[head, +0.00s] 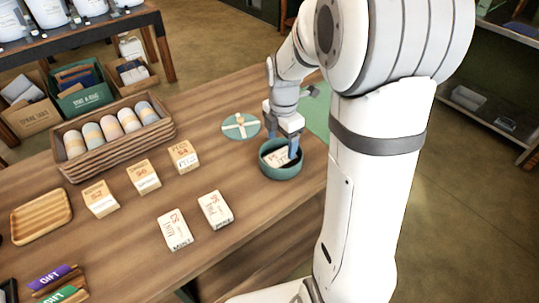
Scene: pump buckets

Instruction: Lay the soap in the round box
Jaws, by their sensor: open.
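A teal round box (279,173) stands open on the wooden table near its right edge. A pale soap (274,158) with dark print lies inside it, partly hidden by my gripper. My gripper (293,152) is open, with its fingers pointing down at the box's right inner side, by the soap. I cannot tell if the fingers touch the soap or the box. Two white mint soaps, one (175,230) left of the other (215,209), lie flat in front. Three tan-and-white soaps (101,199) (143,177) (184,156) stand in a slanting row. A teal round lid (241,126) with a pale cross band lies behind the box.
A green mat (318,107) lies behind my arm. The table between the mint soaps and box is clear.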

